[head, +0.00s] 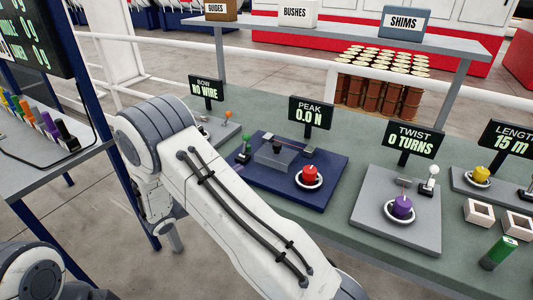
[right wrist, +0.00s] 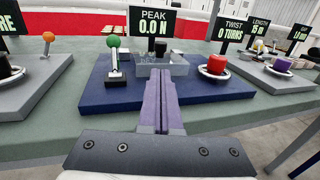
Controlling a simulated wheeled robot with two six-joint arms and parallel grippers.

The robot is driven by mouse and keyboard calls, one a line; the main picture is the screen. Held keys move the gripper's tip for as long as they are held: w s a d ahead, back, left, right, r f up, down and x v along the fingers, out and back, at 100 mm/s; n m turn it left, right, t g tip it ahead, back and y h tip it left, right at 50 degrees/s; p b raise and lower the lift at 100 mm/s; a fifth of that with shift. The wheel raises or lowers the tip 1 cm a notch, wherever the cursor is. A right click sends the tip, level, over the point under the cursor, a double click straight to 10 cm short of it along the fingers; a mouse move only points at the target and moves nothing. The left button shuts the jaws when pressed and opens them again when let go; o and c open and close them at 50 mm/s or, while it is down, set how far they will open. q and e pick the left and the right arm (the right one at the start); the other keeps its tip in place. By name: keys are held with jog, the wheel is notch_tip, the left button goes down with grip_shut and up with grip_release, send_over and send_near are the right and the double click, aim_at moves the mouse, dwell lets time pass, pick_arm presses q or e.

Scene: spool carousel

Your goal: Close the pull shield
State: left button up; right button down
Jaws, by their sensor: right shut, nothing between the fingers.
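The pull station is a dark blue plate (head: 318,197) under the PEAK sign (head: 311,112), which reads 0.0 N. A grey see-through box (head: 268,158), which looks like the shield, stands on it around a small dark part. The box also shows in the right wrist view (right wrist: 179,66), partly behind my fingers. I cannot tell whether it is open or closed. My right gripper (right wrist: 160,76) is shut and empty, its fingers pointing at the box's front; contact is unclear. My arm hides this gripper in the head view. My left gripper is out of view.
A green-knobbed lever (right wrist: 113,44) stands left of the box, and a red spool (head: 309,173) in a white ring sits right. The TWIST station (head: 370,225) with a purple spool lies further right. The BOW station (right wrist: 43,80) is left. A green cylinder (head: 500,252) lies near the front.

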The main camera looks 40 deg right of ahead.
aim_at(274, 148)
jog(key=d+p, duration=0.1)
jog(key=d, duration=0.3)
jog(key=w+d+p, duration=0.1)
jog(key=d, duration=0.7)
jog(key=shift+w+d+p, duration=0.25)
jog(key=shift+d+p, duration=0.05)
jog(key=shift+p, duration=0.1)
jog(key=shift+d, duration=0.1)
jog(key=w+d, duration=0.1)
jog(key=d, duration=0.1)
jog(key=w+d+b, duration=0.1)
jog(key=d, duration=0.2)
jog(key=w+d+b, duration=0.1)
jog(key=d, duration=0.1)
jog(key=shift+w+d+f, duration=0.1)
jog(key=shift+d+f, duration=0.05)
jog(key=shift+d, duration=0.15)
jog(key=shift+w+d, duration=0.15)
jog(key=shift+d, duration=0.15)
jog(key=shift+d+r, duration=0.1)
jog(key=shift+r, duration=0.2)
